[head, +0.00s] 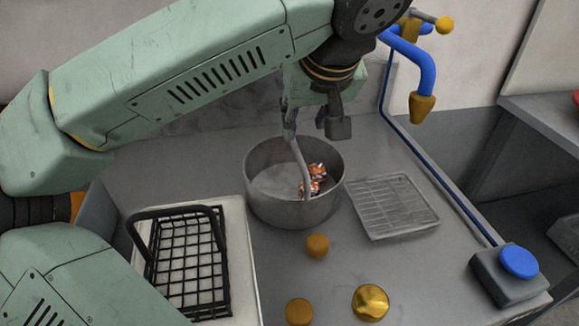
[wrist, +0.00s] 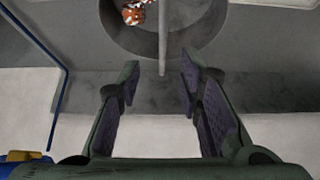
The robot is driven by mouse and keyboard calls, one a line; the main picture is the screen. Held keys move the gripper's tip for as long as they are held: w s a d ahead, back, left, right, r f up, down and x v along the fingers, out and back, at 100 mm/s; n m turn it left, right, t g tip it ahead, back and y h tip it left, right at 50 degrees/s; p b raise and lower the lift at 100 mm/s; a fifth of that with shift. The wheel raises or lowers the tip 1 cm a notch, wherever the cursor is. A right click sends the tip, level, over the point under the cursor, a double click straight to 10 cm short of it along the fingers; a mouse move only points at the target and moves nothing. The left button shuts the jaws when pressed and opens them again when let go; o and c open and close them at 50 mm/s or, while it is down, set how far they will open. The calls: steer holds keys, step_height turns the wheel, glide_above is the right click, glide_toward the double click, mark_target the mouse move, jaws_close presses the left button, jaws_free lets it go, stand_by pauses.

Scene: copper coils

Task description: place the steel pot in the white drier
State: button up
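The steel pot (head: 262,205) stands upright on the grey worktop, with small orange-and-white pieces (head: 313,180) inside it. My gripper (head: 330,122) is above the pot's back side. In the wrist view my gripper (wrist: 160,68) has its fingers apart with nothing gripped between them. The white drier (head: 240,255) lies left of the pot, with a black wire basket (head: 190,262) on it.
A grey wire rack (head: 393,206) lies right of the pot. Small knobs, two orange (head: 318,246) and one gold (head: 370,302), are in front. A blue pipe (head: 440,175) runs along the right edge to a grey block with a blue button (head: 519,261).

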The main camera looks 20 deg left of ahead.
mark_target(295, 143)
steer(key=b+x, duration=0.3)
steer(key=x, duration=0.2)
steer(key=shift+f, duration=0.25)
steer(key=b+x, duration=0.3)
steer(key=x, duration=0.2)
steer(key=shift+a+f, duration=0.1)
steer(key=shift+a, duration=0.15)
steer(key=shift+c, duration=0.4)
jaws_close()
